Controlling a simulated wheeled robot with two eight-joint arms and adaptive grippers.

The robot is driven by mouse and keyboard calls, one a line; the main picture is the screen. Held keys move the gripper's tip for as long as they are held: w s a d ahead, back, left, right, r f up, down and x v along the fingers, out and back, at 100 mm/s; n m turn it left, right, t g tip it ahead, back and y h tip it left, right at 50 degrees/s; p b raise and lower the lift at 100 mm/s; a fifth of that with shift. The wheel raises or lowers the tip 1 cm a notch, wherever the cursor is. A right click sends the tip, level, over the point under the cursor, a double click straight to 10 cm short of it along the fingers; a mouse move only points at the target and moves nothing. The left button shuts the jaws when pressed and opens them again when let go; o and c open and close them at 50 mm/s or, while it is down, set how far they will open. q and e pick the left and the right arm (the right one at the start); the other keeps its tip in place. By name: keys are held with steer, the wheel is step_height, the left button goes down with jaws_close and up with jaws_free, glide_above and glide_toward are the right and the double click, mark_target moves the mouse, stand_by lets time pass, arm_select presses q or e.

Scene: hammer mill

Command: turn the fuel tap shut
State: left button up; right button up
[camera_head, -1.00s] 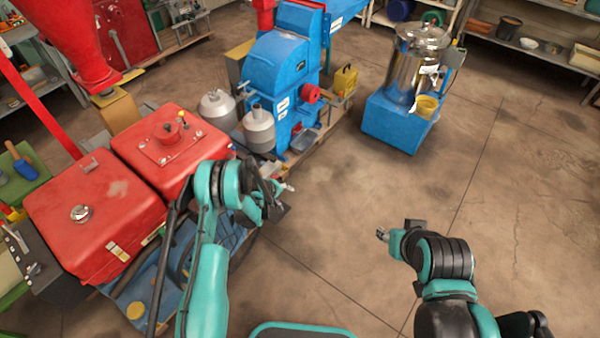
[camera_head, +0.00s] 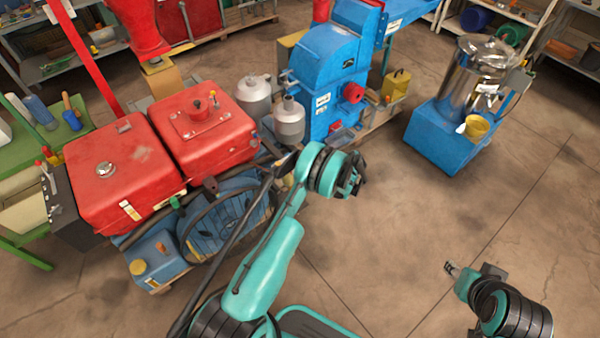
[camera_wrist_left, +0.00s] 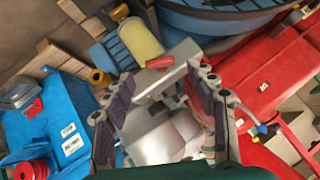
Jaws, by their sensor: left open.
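A small green fitting (camera_head: 174,203) sits just below the front edge of the red tank (camera_head: 125,165); it may be the fuel tap, but it is too small to be sure. My left gripper (camera_head: 355,185) hangs over the floor, to the right of the tanks and in front of the blue mill, apart from the green fitting. In the left wrist view its two fingers (camera_wrist_left: 160,82) are spread, with nothing held between them. My right gripper (camera_head: 452,268) is low at the right over bare floor, far from the engine; its jaws are too small to read.
The blue mill (camera_head: 325,75) stands behind my left gripper, with grey metal jugs (camera_head: 289,122) beside it. A dark belt wheel and blue engine parts (camera_head: 235,212) lie below the tanks. A steel drum on a blue base (camera_head: 440,140) stands right. The floor between is clear.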

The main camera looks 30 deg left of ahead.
arm_select(q)
steer(key=b+x, duration=0.1)
steer(key=x, duration=0.3)
steer(key=c, duration=1.2)
steer(key=shift+o, duration=0.2)
steer(key=n+t+h, duration=0.1)
steer(key=t, duration=0.1)
steer(key=n+t+h, duration=0.1)
steer(key=shift+s+a+r+t, duration=0.1)
steer(key=shift+s+t, duration=0.2)
steer(key=shift+t, duration=0.1)
steer(key=o, duration=1.2)
steer(key=shift+c, duration=0.2)
